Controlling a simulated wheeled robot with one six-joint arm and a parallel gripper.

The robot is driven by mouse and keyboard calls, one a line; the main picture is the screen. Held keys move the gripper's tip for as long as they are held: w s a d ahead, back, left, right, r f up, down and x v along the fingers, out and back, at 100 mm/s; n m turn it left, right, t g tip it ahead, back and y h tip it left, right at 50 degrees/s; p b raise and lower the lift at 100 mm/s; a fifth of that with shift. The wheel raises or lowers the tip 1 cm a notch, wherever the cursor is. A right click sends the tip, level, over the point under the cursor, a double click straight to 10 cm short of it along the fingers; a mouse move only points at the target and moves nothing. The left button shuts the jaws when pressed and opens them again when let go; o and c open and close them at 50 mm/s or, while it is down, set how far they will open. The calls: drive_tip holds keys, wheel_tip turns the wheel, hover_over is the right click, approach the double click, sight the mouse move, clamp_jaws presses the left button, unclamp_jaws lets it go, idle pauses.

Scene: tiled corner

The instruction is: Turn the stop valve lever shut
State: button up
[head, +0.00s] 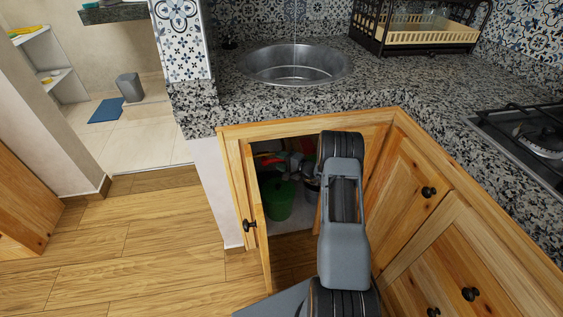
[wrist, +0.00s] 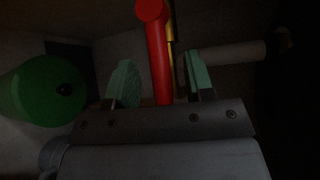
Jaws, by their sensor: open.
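The red lever (wrist: 158,50) of the stop valve stands nearly upright in the wrist view, with a rounded end at the top. Its lower part passes between the two teal fingers of my gripper (wrist: 161,78). The gripper is open, with gaps on both sides of the lever. I cannot tell whether either finger touches it. A thin yellow part (wrist: 172,30) runs just behind the lever. The valve body is hidden or too dark to make out. In the head view my arm reaches into the open sink cabinet and blocks the gripper.
A green bucket (head: 279,201) stands inside the cabinet; a green round object (wrist: 42,90) fills the wrist view's left. A pale pipe (wrist: 232,53) runs to the right behind the fingers. The open cabinet door (head: 254,220) and the countertop (head: 215,115) bound the opening.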

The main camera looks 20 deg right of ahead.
drive_tip(key=shift+c, duration=0.5)
clamp_jaws()
drive_tip(key=shift+d, duration=0.15)
